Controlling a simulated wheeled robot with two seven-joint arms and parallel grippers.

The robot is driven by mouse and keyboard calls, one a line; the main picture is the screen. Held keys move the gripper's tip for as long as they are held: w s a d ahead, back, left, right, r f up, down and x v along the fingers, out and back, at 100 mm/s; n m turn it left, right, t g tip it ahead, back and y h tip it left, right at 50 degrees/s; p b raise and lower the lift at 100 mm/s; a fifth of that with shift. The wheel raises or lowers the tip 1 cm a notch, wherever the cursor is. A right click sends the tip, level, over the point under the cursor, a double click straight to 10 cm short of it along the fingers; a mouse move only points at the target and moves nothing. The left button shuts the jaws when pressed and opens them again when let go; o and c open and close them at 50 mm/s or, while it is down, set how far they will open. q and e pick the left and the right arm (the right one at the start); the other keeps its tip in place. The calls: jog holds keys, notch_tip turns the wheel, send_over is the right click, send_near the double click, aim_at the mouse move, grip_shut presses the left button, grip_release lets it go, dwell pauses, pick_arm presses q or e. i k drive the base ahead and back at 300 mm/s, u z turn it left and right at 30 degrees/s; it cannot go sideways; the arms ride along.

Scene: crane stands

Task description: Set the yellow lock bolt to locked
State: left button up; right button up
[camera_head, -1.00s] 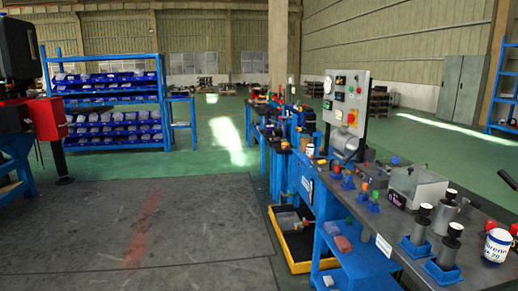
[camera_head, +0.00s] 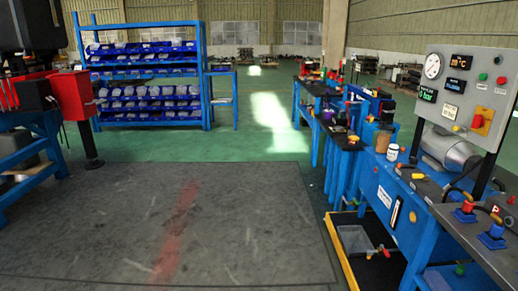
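I cannot pick out the yellow lock bolt for certain. A small yellow-orange knob (camera_head: 413,217) sits on the blue front of the workbench (camera_head: 378,190) at the right, beside a narrow white strip with a dark edge. Another small yellow piece (camera_head: 416,177) lies on the bench top. Both are too small to tell their shape or setting. Neither of my grippers is in view.
A grey control panel (camera_head: 465,90) with a gauge and displays stands on the bench at the right. A yellow-edged tray (camera_head: 343,262) lies low beside the bench. A blue shelf (camera_head: 202,60) with bins stands at the back left. The grey floor mat (camera_head: 235,225) is clear.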

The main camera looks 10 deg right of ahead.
aim_at(455, 128)
jog(key=z, duration=0.4)
jog(key=i, duration=1.9)
jog(key=z, duration=2)
jog(key=i, duration=0.85)
jog(key=z, duration=0.75)
